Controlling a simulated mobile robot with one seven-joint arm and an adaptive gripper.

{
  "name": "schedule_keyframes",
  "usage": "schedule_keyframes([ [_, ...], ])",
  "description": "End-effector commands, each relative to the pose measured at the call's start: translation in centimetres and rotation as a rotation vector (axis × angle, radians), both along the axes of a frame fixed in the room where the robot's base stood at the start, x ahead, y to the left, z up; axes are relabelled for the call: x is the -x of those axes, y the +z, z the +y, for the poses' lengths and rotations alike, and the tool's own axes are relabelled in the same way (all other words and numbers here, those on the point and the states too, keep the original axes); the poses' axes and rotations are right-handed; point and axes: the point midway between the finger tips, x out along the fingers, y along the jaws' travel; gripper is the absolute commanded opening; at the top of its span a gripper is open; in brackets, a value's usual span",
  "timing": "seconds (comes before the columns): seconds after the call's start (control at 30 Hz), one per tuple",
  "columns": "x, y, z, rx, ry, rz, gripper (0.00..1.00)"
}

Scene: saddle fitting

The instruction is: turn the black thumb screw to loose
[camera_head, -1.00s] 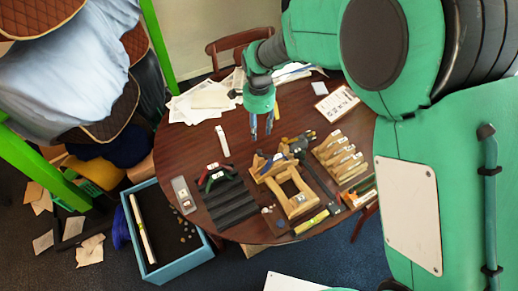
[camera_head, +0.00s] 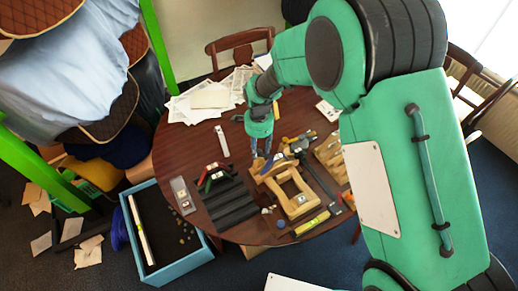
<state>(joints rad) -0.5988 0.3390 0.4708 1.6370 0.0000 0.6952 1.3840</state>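My gripper (camera_head: 261,151) hangs fingers-down over the round table. Its two fingers are apart with nothing visible between them. It is just above the back left end of a pale wooden frame fixture (camera_head: 302,205). A blue part lies on the fixture's back end near the fingertips. I cannot make out the black thumb screw for certain; it is too small or hidden at this distance. I cannot tell whether my fingertips touch the fixture.
Black ridged strips (camera_head: 229,207) lie left of the fixture, with a grey tray (camera_head: 182,195) beyond them. Wooden pieces (camera_head: 331,155) lie to the right, partly behind my arm. Papers (camera_head: 198,103) cover the back left. A yellow level (camera_head: 312,223) lies at the front.

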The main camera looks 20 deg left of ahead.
Motion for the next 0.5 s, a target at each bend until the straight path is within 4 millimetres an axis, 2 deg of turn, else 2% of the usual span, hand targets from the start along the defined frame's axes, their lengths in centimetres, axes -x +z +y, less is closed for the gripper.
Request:
schedule_keyframes([
  [0.3, -0.01, -0.11, 0.01, 0.0, 0.0, 0.0, 0.39],
  [0.5, -0.01, -0.1, 0.01, 0.0, 0.0, 0.0, 0.0],
])
